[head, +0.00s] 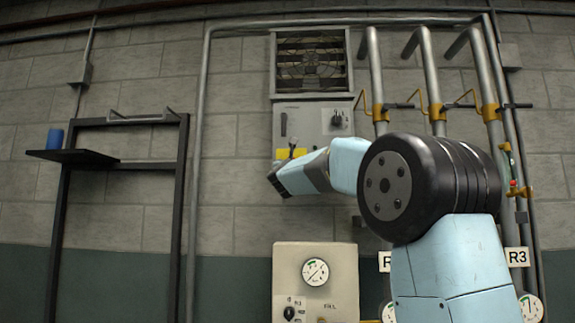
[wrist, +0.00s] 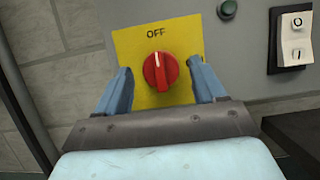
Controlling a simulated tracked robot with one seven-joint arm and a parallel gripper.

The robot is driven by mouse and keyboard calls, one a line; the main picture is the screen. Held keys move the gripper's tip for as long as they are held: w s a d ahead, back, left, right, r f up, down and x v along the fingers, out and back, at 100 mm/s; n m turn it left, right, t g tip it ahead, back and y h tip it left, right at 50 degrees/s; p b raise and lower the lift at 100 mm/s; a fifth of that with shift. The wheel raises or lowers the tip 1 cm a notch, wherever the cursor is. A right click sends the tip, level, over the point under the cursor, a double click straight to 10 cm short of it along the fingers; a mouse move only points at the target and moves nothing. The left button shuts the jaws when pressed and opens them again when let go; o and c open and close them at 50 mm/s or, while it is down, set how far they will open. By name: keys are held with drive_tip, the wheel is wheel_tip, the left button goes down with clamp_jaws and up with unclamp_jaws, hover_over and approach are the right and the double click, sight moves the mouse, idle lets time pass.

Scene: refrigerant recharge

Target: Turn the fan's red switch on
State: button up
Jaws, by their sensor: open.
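The fan's red switch (wrist: 160,72) is a round red knob with a white pointer line on a yellow plate (wrist: 130,45). The pointer is upright, toward the word OFF at the top of the plate. My gripper (wrist: 159,67) is open in the wrist view, its two blue fingers on either side of the knob, apart from it at left and right. How far the fingertips are from the plate I cannot tell. In the head view the fan (head: 311,62) is above a grey panel (head: 313,115), and my gripper (head: 276,180) is at the panel's lower left.
Pipes with yellow handles (head: 437,112) stand right. A gauge box (head: 315,272) is below. A black frame (head: 120,122) with a blue cup (head: 55,138) on its shelf stands left.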

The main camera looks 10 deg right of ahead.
drive_tip(key=shift+w+d+r, duration=0.15)
drive_tip(key=shift+w+r, duration=0.05)
drive_tip(key=shift+w, duration=0.2)
drive_tip(key=c, duration=1)
drive_tip(key=shift+a, duration=0.2)
